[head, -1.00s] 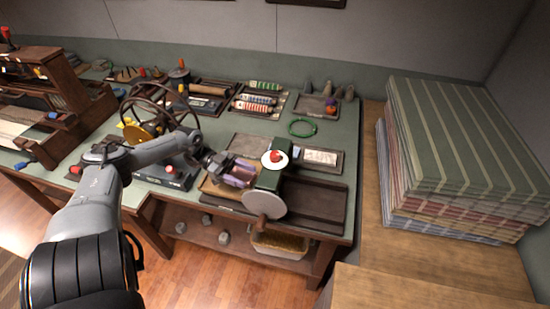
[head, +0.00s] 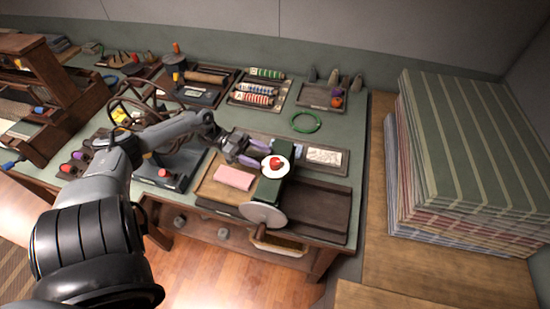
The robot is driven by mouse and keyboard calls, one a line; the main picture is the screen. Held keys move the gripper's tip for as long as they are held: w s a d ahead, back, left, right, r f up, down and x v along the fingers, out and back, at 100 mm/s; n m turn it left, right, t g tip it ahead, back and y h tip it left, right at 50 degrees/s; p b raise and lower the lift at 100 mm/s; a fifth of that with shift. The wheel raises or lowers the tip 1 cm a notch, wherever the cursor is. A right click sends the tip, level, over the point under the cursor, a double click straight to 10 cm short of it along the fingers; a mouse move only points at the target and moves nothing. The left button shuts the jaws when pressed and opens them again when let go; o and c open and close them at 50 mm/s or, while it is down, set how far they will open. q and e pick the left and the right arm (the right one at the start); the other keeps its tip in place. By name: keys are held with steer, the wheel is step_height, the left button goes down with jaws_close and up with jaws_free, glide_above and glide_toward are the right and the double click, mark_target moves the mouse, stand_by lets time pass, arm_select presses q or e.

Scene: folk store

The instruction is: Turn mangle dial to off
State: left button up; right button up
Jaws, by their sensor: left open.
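The mangle (head: 272,193) is a dark green body with a round grey disc (head: 262,214) on its near side, standing on a tray at the right part of the workbench. On its top is a white round dial (head: 275,166) with a red knob in the middle. My left gripper (head: 262,155) is open, with purple-padded fingers, just left of the dial. I cannot tell whether a fingertip touches it. The dial's markings are too small to read. My right gripper is not in view.
A pink cloth (head: 234,178) lies on the wooden board left of the mangle. A green ring (head: 305,122) lies behind it. A tall stack of striped textiles (head: 470,160) stands to the right. A spoked wheel (head: 150,115) stands left, near my arm.

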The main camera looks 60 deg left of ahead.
mark_target(275, 161)
arm_select(q)
steer(key=p+x, duration=0.1)
steer(key=x, duration=0.4)
steer(key=shift+r, duration=0.1)
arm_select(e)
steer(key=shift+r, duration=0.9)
arm_select(q)
steer(key=shift+w+d, duration=0.4)
steer(key=shift+d, duration=0.05)
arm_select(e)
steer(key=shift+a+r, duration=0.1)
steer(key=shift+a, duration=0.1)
